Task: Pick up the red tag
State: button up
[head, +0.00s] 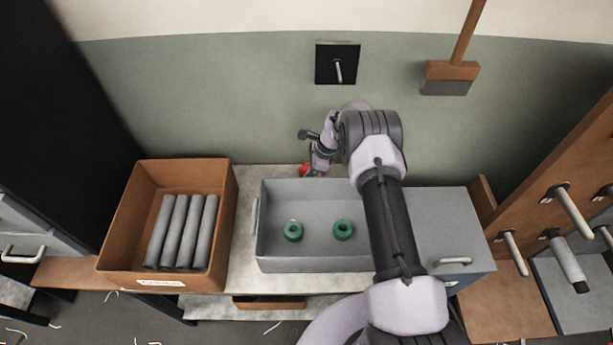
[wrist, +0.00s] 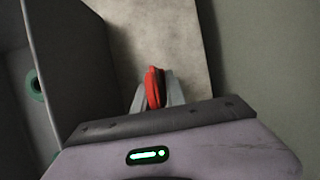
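The red tag (wrist: 154,88) stands upright between the two grey fingers of my gripper (wrist: 156,92) in the wrist view. The fingers lie close against it on both sides, and my gripper looks shut on it. In the head view the tag shows as a small red patch (head: 304,169) at my gripper (head: 312,173), just behind the grey bin's back wall. My wrist partly hides it there. I cannot tell whether the tag touches the pale surface below.
The grey bin (head: 310,262) with two green rings stands in front of my gripper. A brown box (head: 223,205) with several grey rollers stands to the left. The green wall (head: 230,100) rises close behind. A wooden panel with pegs (head: 540,210) is at the right.

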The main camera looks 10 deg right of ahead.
grip_shut()
jog(key=shift+r, duration=0.1)
jog(key=shift+r, duration=0.35)
jog(key=p+v, duration=0.2)
jog(key=v, duration=0.1)
jog(key=shift+a+r, duration=0.15)
jog(key=shift+a, duration=0.15)
jog(key=s+d, duration=0.1)
jog(key=d, duration=0.4)
jog(key=s+d+p, duration=0.1)
jog(key=d, duration=0.5)
jog(key=s+d+p, duration=0.1)
jog(key=d, duration=0.5)
jog(key=shift+s+f, duration=0.15)
jog(key=shift+f, duration=0.1)
jog(key=shift+c, duration=0.5)
grip_release()
grip_shut()
